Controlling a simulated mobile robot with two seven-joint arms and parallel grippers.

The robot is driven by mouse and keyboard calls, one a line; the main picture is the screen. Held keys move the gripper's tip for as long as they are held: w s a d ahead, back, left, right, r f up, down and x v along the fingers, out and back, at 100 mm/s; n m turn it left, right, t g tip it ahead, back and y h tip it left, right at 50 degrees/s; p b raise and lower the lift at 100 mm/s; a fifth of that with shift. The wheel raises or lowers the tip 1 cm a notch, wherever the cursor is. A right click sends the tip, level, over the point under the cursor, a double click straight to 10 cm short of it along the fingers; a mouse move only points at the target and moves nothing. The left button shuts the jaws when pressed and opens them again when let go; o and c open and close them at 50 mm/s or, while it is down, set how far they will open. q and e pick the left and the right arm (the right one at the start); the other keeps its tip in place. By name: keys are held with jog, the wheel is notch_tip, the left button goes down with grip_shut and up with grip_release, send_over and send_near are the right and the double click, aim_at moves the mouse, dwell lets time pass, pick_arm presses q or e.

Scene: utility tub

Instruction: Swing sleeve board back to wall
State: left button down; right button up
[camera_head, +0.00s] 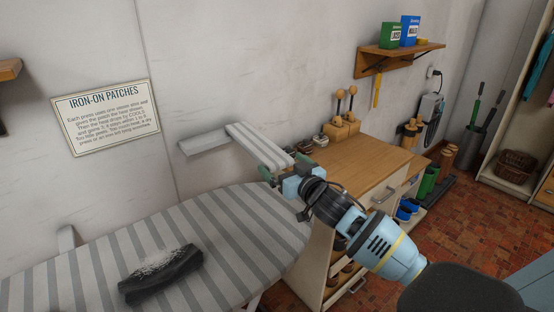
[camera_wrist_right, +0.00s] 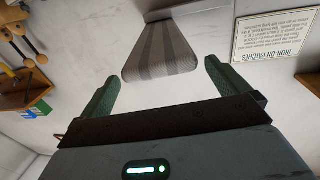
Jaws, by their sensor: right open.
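The sleeve board (camera_head: 258,145) is a narrow grey-and-white striped board beside a pale wall bracket (camera_head: 205,140), sticking out from the wall above the ironing board. It also shows in the right wrist view (camera_wrist_right: 160,50), its free end in front of the gap between my fingers. My right gripper (camera_head: 287,170) is open at the near end of the sleeve board; its green fingers are apart in the right wrist view (camera_wrist_right: 162,70). I cannot tell whether a finger touches the board. My left gripper is not in view.
A large striped ironing board (camera_head: 225,235) fills the lower left, with a dark, dusty-topped object (camera_head: 160,275) on it. A wooden-topped cabinet (camera_head: 370,160) stands right of the sleeve board. A wall sign (camera_head: 105,117) hangs at left. A shelf (camera_head: 400,55) holds boxes.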

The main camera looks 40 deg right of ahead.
aim_at(277, 159)
jog(key=shift+w+d, duration=0.1)
jog(key=shift+w, duration=1.8)
jog(key=c, duration=1.3)
